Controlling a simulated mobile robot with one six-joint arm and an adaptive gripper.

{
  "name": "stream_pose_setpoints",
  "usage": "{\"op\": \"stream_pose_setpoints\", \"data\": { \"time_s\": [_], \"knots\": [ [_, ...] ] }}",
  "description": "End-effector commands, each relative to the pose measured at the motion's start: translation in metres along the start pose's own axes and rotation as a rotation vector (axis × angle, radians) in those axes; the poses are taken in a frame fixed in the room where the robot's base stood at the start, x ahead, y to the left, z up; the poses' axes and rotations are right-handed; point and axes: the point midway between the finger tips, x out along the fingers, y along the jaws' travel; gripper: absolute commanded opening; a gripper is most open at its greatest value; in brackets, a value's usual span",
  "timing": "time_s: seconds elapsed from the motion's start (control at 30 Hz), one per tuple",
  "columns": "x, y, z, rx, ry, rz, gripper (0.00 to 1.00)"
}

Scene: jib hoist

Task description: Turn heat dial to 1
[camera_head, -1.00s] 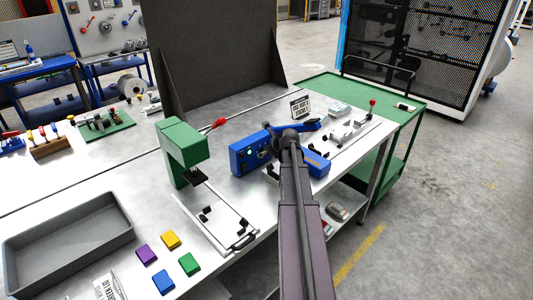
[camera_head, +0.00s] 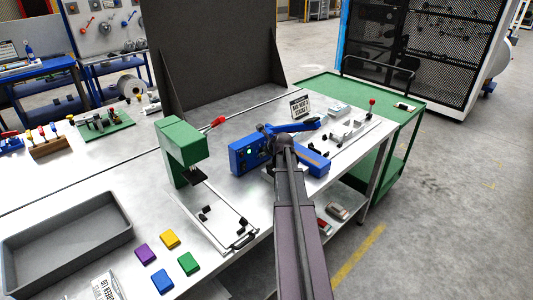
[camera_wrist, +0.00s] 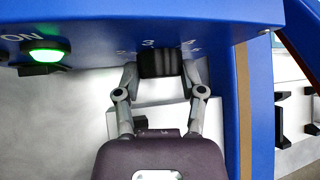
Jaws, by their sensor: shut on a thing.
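The heat dial (camera_wrist: 160,63) is a black knob on the blue machine (camera_wrist: 240,90), with the numbers 3 and 4 visible by it and other marks partly hidden. My gripper (camera_wrist: 159,72) is shut on the dial, one finger on each side, in the wrist view. Which number the dial points to cannot be told. In the head view the blue machine (camera_head: 243,156) stands on the bench, and my arm hides the dial there.
A lit green lamp (camera_wrist: 46,51) sits left of the dial under the word ON. A green press (camera_head: 180,150) stands left of the machine, with a grey tray (camera_head: 65,245) and several coloured blocks nearer. A sign (camera_head: 300,107) stands behind.

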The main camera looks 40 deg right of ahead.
Motion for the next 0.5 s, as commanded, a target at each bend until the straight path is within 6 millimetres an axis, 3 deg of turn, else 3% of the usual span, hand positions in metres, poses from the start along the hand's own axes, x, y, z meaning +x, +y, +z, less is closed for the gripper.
{"op": "stream_pose_setpoints", "data": {
  "time_s": [0.5],
  "knots": [
    [0.0033, 0.0067, -0.0046, -0.326, -0.022, -0.321, 0.05]
  ]
}}
